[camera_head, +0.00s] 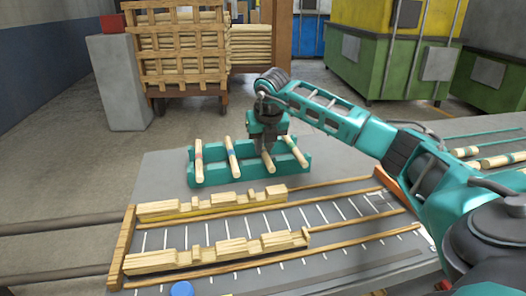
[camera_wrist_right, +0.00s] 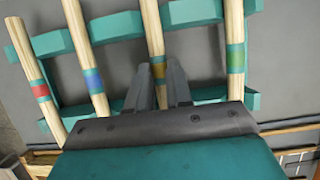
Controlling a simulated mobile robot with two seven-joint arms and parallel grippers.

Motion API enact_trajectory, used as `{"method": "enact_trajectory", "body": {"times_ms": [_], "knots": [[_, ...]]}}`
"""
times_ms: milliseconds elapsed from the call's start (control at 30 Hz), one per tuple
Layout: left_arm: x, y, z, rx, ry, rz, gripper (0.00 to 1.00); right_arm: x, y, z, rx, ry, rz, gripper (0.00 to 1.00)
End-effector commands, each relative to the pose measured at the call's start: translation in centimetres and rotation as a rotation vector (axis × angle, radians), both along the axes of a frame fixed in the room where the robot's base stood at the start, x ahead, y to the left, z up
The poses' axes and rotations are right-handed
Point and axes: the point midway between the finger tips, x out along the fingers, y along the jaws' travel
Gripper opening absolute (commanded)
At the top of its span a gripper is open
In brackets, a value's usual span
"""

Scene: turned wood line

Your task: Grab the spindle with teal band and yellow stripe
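A teal rack (camera_head: 250,172) holds several pale wooden spindles side by side. Any thin stripe on the teal band is too small to read surely. My right gripper (camera_head: 266,150) points down over the third spindle. Its fingers, in the wrist view (camera_wrist_right: 161,72), stand open on either side of that spindle, which still lies in the rack. My left gripper is out of view.
Two stepped wooden pieces (camera_head: 212,204) (camera_head: 217,253) lie on a railed section of the table (camera_head: 300,221) before the rack. A blue round thing (camera_head: 182,289) is at the front edge. More spindles (camera_head: 498,160) lie at the far right. Grey table is bare left of the rack.

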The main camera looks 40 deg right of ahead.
Motion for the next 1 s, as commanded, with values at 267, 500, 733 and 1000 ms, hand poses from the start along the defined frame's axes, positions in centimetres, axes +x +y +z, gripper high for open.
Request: {"method": "enact_trajectory", "body": {"times_ms": [267, 500, 733, 1000], "knots": [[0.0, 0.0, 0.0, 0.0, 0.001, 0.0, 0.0, 0.0, 0.0, 0.0, 0.0, -0.001, 0.0, 0.0], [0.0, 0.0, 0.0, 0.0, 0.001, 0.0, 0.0, 0.0, 0.0, 0.1, 0.0, -0.001, -0.001, 0.0], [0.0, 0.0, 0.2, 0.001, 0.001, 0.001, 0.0, 0.1, 0.0, 1.4, 0.0, -0.003, -0.001, 0.0], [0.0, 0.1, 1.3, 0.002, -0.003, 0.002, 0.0, 0.1, 0.0, 7.1, 0.001, -0.008, -0.001, 0.0]]}}
